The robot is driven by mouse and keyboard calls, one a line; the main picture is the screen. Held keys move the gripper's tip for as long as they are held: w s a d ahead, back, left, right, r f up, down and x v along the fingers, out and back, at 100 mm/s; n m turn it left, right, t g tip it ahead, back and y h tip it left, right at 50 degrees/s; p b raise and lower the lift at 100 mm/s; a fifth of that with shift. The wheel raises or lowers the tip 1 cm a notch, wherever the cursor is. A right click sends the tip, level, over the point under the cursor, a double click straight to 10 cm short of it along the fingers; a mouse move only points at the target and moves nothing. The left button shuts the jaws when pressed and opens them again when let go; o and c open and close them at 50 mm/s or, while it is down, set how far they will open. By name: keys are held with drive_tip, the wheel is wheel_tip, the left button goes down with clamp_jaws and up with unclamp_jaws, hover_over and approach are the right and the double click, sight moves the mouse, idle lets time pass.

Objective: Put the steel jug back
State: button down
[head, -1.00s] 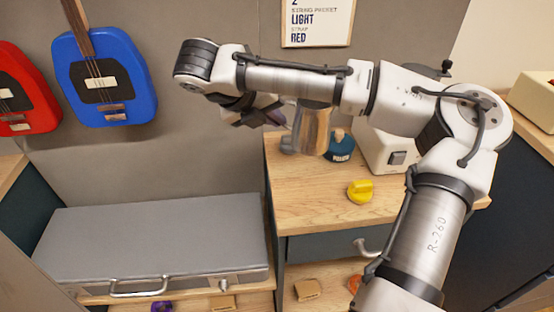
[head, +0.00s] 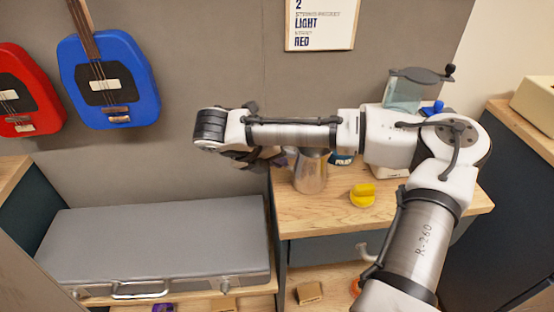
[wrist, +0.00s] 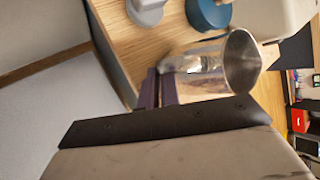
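The steel jug (head: 311,174) is upright at the left end of the wooden counter, below my forearm in the head view. I cannot tell whether its base touches the counter. In the wrist view the jug (wrist: 240,62) shows its open mouth at the right. My gripper (wrist: 158,90) has its dark fingers closed at the jug's side, where the handle would be; the handle itself is hidden. In the head view my gripper (head: 272,157) is at the jug's left, partly hidden by my wrist.
On the counter (head: 325,222), a yellow object (head: 362,195) stands right of the jug. A blue pot (head: 342,159) and a white machine with a clear hopper (head: 403,95) are behind my arm. A grey case (head: 150,240) lies lower left. Blue and red guitars hang on the wall.

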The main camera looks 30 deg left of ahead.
drive_tip(key=c, duration=1.6)
unclamp_jaws()
drive_tip(key=shift+f, duration=0.1)
drive_tip(key=v, duration=1.2)
drive_tip(key=shift+a, duration=0.1)
